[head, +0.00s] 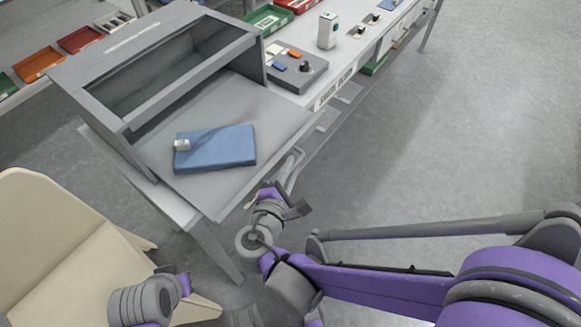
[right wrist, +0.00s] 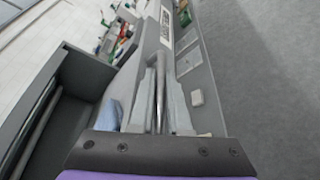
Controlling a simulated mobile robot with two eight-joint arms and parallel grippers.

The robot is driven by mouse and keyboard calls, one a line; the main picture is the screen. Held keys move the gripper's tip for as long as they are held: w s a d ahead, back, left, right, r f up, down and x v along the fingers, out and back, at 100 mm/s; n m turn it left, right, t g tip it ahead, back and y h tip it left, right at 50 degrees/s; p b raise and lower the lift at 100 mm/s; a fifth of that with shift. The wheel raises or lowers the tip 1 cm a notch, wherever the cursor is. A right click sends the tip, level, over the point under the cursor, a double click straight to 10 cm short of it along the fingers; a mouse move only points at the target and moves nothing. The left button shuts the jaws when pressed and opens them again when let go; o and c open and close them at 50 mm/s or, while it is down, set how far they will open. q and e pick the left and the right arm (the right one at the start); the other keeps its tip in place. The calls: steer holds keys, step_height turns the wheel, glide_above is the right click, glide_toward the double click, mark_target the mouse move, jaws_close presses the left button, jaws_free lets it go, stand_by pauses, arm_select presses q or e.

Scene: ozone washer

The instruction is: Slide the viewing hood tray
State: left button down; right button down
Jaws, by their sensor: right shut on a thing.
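The viewing hood (head: 160,65) is a grey box with an open dark front at upper left. Its grey tray (head: 265,110) extends from the opening towards the lower right. My right gripper (head: 290,168) is at the tray's right edge. In the right wrist view its two pale fingers are shut on a thin grey bar (right wrist: 161,90), seemingly the tray's handle.
A long bench behind holds a grey control box (head: 297,70), a white block-shaped device (head: 327,31) and green and red bins (head: 268,19). Orange and red trays (head: 37,64) stand at far left. A beige chair (head: 70,245) is at lower left. The floor at right is clear.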

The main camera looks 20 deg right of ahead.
mark_target(225, 129)
steer(key=w+a, duration=0.4)
steer(key=w, duration=0.1)
steer(key=w+a, duration=0.4)
steer(key=w, duration=0.2)
steer(key=w+a, duration=0.5)
steer(key=shift+w, duration=0.3)
steer(key=shift+w+a+r, duration=0.1)
steer(key=c, duration=1.2)
jaws_free()
steer(key=shift+o, duration=0.2)
